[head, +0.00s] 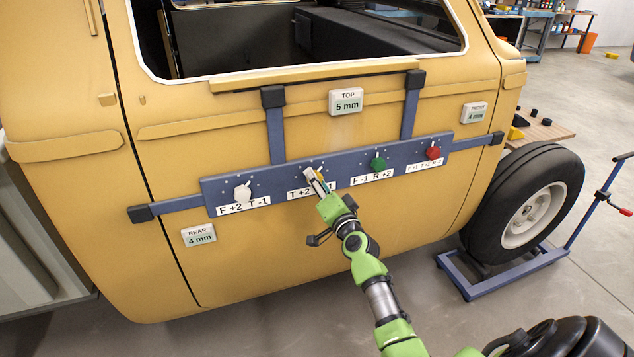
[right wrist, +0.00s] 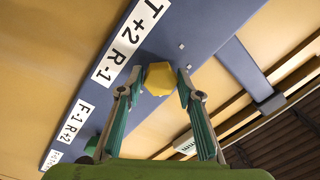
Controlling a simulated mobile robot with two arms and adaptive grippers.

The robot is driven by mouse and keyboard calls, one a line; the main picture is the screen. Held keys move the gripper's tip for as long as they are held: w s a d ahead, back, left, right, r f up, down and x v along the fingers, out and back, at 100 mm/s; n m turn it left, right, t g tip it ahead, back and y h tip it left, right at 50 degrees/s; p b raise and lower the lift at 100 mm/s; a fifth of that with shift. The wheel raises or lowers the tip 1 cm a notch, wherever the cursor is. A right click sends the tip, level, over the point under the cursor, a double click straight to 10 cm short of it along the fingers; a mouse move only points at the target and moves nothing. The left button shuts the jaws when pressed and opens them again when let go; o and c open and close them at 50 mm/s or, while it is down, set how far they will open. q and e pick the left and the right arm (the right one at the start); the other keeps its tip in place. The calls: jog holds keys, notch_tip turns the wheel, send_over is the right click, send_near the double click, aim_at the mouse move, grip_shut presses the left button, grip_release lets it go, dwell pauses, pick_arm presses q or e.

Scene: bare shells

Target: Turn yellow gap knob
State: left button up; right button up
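The yellow knob (right wrist: 161,77) sits on the blue panel (right wrist: 185,30) beside the label "T +2 R -1" (right wrist: 130,43). My right gripper (right wrist: 159,74) has its two fingertips on either side of the knob, with a small gap visible on the left side; contact on the right is hard to tell. In the head view, my right gripper (head: 317,181) reaches up to the blue panel (head: 222,187) on the door and mostly hides the yellow knob. My left gripper is not in view.
The panel also carries a white knob (head: 242,192), a green knob (head: 378,163) and a red knob (head: 433,152). Gap displays read TOP 5 mm (head: 346,102), REAR 4 mm (head: 199,235) and FRONT 4 mm (head: 474,112). A wheel (head: 525,205) on a blue stand is at right.

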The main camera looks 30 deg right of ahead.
jog(key=shift+o, duration=1)
jog(key=shift+s, duration=0.1)
jog(key=s+a, duration=0.2)
jog(key=s, duration=0.9)
jog(key=shift+s+a+f, duration=0.2)
jog(key=shift+s, duration=0.15)
jog(key=shift+f, duration=0.1)
